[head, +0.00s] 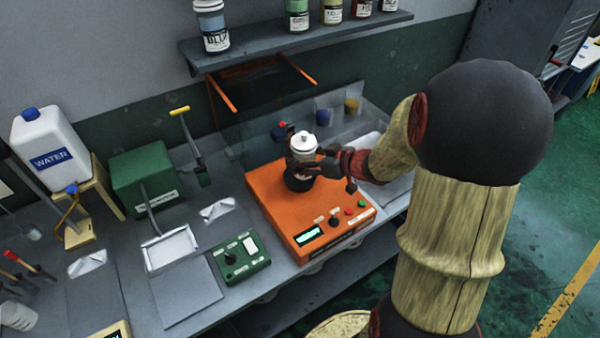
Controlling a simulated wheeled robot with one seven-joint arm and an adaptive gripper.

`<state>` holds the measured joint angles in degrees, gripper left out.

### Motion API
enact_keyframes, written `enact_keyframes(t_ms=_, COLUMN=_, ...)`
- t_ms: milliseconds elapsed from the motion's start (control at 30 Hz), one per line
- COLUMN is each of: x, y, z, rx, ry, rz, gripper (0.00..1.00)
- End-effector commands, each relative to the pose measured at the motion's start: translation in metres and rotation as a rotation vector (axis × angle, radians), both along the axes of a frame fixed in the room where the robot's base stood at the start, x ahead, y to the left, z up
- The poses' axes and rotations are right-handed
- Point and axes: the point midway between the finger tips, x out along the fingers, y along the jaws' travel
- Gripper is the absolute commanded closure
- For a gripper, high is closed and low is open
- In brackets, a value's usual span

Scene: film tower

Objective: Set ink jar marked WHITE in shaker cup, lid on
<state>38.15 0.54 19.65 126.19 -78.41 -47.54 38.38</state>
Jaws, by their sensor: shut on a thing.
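A jar with a white lid (302,143) stands upright over the dark shaker cup (298,182) on the orange shaker machine (270,195). Its label is too small to read. My gripper (322,167) reaches in from the right and is shut on the jar's lower part. The jar's lid is on. The jar's bottom is hidden by the cup and fingers, so I cannot tell whether it rests in the cup or is held just above its floor.
A shelf (300,42) above holds several ink jars, one marked BLU (216,35). A green control box (242,257), a green machine (146,178) and a white WATER jug (50,150) stand to the left. A clear panel stands behind the orange machine.

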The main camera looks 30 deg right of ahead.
Motion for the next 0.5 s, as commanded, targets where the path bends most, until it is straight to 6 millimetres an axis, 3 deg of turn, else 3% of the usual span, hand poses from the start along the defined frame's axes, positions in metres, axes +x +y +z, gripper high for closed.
enact_keyframes(t_ms=333, x=0.018, y=0.001, z=-0.02, rx=-0.002, ry=-0.004, rz=0.001, gripper=0.86)
enact_keyframes(t_ms=500, x=0.019, y=0.001, z=-0.044, rx=-0.001, ry=-0.002, rz=0.0, gripper=0.86)
